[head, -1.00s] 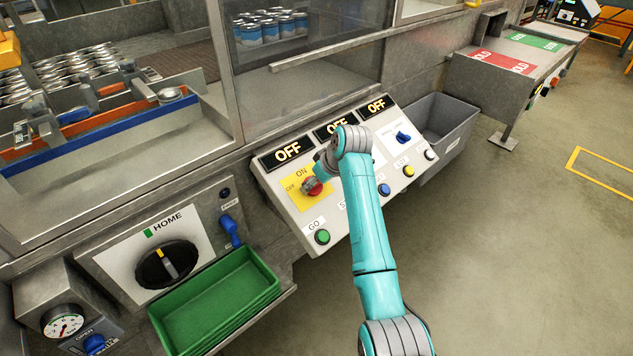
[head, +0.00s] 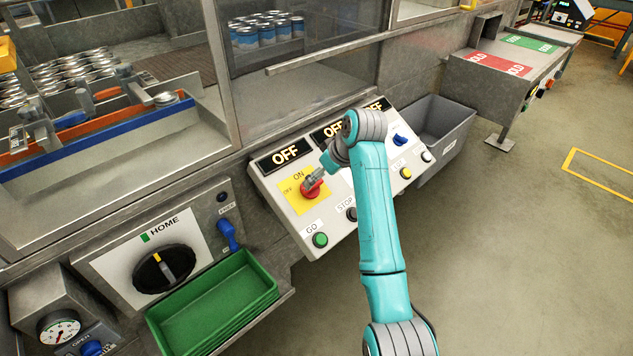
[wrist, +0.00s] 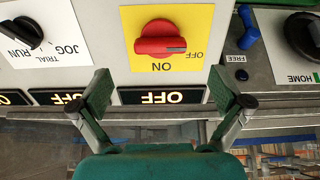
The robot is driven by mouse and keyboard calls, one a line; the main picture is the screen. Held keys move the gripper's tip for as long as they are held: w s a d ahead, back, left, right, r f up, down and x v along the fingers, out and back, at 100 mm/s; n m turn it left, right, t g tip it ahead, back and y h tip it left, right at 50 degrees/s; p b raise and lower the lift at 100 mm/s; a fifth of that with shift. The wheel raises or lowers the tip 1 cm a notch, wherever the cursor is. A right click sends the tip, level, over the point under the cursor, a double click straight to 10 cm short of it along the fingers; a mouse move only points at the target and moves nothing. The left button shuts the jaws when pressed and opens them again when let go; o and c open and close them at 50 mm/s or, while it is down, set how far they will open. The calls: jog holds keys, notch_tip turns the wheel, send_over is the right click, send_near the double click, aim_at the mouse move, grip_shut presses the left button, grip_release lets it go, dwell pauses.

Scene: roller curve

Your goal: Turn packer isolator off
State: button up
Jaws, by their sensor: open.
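The packer isolator is a red rotary knob (head: 312,190) on a yellow plate marked ON and OFF, on the sloping grey control panel. In the wrist view, which looks inverted, the knob (wrist: 160,38) has its pale-marked bar end pointing right, towards the OFF word; ON is below it. The display (head: 285,154) above it reads OFF. My gripper (head: 317,178) is close to the knob in the head view and partly covers it. In the wrist view my gripper (wrist: 168,98) is open and empty, with the knob beyond the gap between its fingers, apparently untouched.
A green GO button (head: 320,240) and black STOP button (head: 351,214) sit below the knob. A blue selector (head: 400,140) is to the right. A green tray (head: 215,300) and HOME dial (head: 163,267) are left. A grey bin (head: 440,130) stands right. Floor at right is clear.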

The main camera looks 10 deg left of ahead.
jog(key=v, duration=0.5)
dwell(0.4)
